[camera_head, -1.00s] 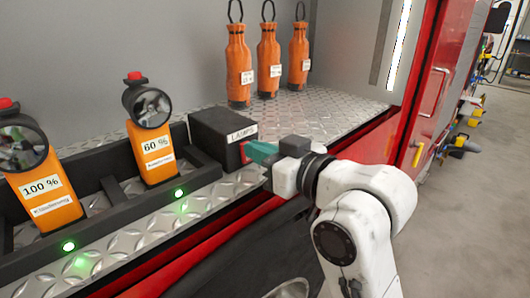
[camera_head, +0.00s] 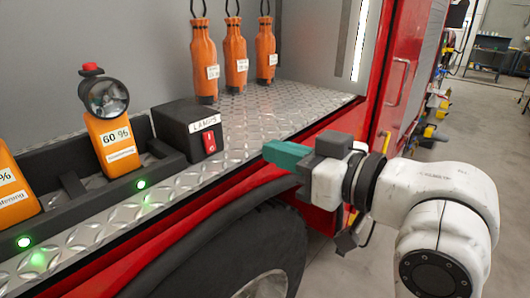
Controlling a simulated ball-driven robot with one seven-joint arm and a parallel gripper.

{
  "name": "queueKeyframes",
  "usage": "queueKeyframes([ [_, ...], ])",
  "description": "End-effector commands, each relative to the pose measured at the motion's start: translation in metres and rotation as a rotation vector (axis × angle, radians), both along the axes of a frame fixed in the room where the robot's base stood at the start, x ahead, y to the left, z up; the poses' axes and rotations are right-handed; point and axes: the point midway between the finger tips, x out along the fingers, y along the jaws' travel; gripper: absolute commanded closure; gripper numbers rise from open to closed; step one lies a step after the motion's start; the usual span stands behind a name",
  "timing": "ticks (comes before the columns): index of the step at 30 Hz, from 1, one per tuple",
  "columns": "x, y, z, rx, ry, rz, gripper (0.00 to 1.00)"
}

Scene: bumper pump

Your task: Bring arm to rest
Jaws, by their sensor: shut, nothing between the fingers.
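My gripper (camera_head: 272,153) is at the end of my white arm, right of the middle of the picture. Its teal fingers are shut and hold nothing. They point left, toward a black box (camera_head: 178,126) labelled "LAMPS" with a red switch (camera_head: 209,142), and a clear gap lies between the fingertips and the switch. The gripper is in front of the metal shelf's (camera_head: 257,119) front edge. The wrist and forearm reach to the lower right corner of the picture.
Two orange lamps, one marked 60 % (camera_head: 115,148) and one cut off (camera_head: 14,190), stand in a black holder (camera_head: 70,165) with green lights. A wheel (camera_head: 262,255) is below. Open floor (camera_head: 470,135) lies to the right.

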Motion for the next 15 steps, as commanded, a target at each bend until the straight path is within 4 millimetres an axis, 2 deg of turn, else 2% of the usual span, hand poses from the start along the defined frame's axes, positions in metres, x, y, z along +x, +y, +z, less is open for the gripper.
queueKeyframes([
  [13, -0.002, -0.003, 0.0, -0.001, 0.001, 0.0, 1.0],
  [15, 0.0, -0.008, -0.014, -0.005, 0.031, -0.02, 1.0],
])
